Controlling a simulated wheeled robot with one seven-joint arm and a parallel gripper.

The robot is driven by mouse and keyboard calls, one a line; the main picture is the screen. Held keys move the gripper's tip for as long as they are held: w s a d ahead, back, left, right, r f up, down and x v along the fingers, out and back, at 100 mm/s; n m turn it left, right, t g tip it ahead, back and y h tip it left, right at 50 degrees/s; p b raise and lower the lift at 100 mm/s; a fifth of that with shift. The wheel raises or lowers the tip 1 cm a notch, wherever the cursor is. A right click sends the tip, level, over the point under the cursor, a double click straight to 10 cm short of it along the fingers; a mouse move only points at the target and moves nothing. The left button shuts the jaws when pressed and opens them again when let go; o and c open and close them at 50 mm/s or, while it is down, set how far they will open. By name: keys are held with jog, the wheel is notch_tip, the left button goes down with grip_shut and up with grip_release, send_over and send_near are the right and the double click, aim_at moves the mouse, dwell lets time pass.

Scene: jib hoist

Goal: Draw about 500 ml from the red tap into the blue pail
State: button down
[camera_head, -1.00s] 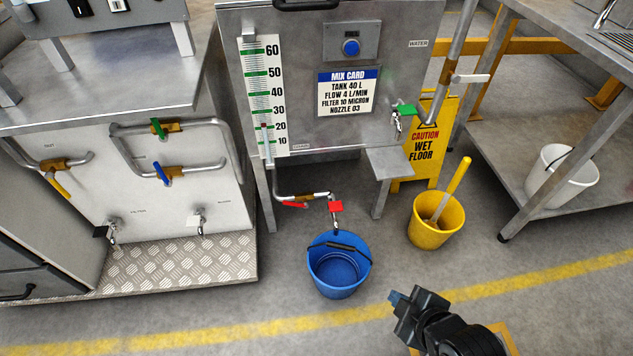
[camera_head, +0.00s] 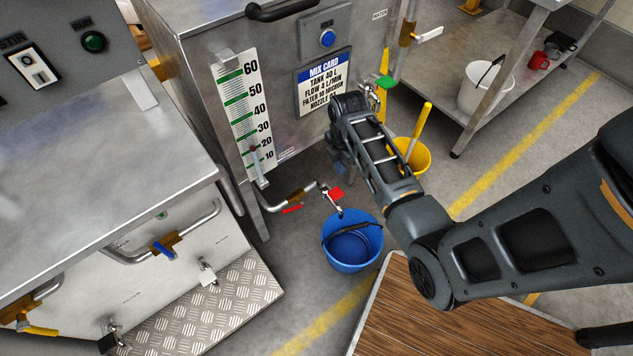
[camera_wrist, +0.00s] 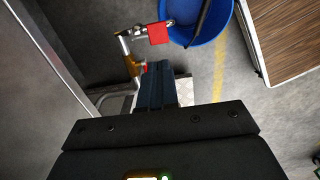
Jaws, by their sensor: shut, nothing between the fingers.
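The red tap (camera_head: 337,194) sits at the end of a low pipe under the tank, its red handle sticking out to the right. The blue pail (camera_head: 352,242) stands upright on the floor with its mouth below the tap; no water stream shows. My gripper (camera_head: 346,172) is shut and empty, above and beyond the tap in the head view, partly hidden by my arm. In the wrist view my gripper's fingers (camera_wrist: 156,75) point toward the tap's red handle (camera_wrist: 159,34), apart from it. The pail (camera_wrist: 192,22) shows just past the handle, cut by the top edge.
A red lever (camera_head: 292,209) is on the same pipe. A green-handled tap (camera_head: 385,82) is higher on the tank. A level gauge (camera_head: 243,120) is on the tank's front. A yellow bucket (camera_head: 412,157) stands behind my arm. A wooden-topped surface (camera_head: 440,320) lies right of the pail.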

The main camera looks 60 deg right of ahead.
aim_at(339, 197)
jog(key=shift+w+d+r, duration=0.35)
jog(key=shift+w, duration=0.15)
notch_tip(339, 197, down, 14)
jog(key=b, duration=0.4)
dwell(0.4)
jog(key=shift+s+a+f+t, duration=0.4)
jog(key=shift+s+f+t, duration=0.1)
jog(key=shift+f+t, duration=0.1)
jog(key=shift+s+a+f+t+h+b, duration=0.1)
jog(key=shift+s+f+t+h+b, duration=0.1)
jog(key=shift+f+t+h+b, duration=0.3)
jog(key=shift+s+f+t+h+b, duration=0.2)
jog(key=shift+f+t+h, duration=0.1)
jog(key=shift+t, duration=0.4)
dwell(4.3)
